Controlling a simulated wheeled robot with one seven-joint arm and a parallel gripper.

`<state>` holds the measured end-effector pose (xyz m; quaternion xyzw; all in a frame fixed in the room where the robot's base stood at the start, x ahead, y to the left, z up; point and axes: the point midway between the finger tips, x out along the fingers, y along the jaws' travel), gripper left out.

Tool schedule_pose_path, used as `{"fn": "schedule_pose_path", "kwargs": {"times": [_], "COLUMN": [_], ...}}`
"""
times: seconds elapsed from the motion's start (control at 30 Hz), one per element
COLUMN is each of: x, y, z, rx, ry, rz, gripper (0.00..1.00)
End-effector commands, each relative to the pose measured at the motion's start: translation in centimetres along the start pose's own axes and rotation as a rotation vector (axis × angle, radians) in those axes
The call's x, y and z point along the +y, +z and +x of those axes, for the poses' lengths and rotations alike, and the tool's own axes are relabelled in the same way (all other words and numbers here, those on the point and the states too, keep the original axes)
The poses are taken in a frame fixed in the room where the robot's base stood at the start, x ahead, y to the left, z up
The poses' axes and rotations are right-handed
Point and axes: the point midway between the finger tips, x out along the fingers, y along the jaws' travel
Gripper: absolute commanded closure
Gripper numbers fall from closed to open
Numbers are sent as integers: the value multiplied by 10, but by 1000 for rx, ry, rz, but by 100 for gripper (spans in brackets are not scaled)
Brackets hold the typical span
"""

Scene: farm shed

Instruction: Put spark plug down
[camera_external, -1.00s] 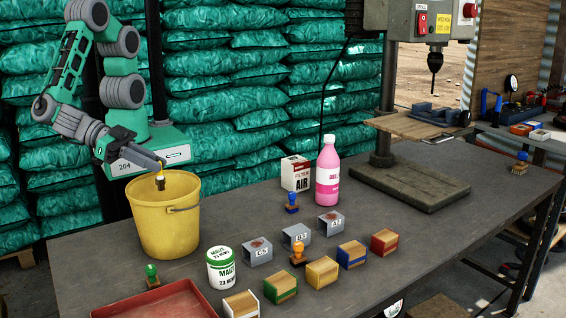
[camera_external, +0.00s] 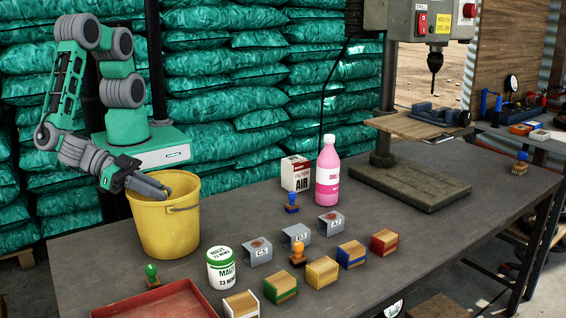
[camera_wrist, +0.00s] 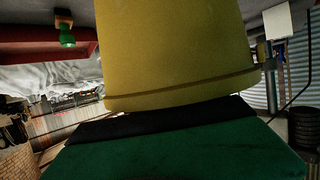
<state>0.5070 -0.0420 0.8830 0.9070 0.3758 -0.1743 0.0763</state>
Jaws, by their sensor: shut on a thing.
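My gripper (camera_external: 164,192) is at the left of the bench, with its fingers at the mouth of the yellow bucket (camera_external: 165,232). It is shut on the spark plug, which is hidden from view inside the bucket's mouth. The yellow bucket stands upright on the bench with its wire handle on the right side. In the wrist view the bucket (camera_wrist: 180,50) fills the middle of the picture, and the spark plug cannot be made out there.
A white tub (camera_external: 221,270), a green-handled stamp (camera_external: 152,274) and a red tray (camera_external: 160,304) lie near the bucket. Small boxes, including a yellow one (camera_external: 322,272), stand mid-bench. A pink bottle (camera_external: 328,172) stands behind them.

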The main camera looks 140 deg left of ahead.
Motion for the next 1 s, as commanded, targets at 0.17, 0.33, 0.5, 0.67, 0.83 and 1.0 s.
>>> {"fn": "schedule_pose_path", "kwargs": {"times": [0.17, 0.33, 0.5, 0.67, 0.83, 1.0], "x": [-3, -5, -6, -7, -7, -4], "y": [14, 15, 17, 17, 12, 7], "z": [4, 5, 6, 6, 4, -15], "rx": [-12, -13, -13, -14, -13, -12], "ry": [-2, -6, -8, -10, -11, -3], "rz": [11, 15, 17, 17, 17, 18], "gripper": [100, 80, 66, 64, 64, 64]}}
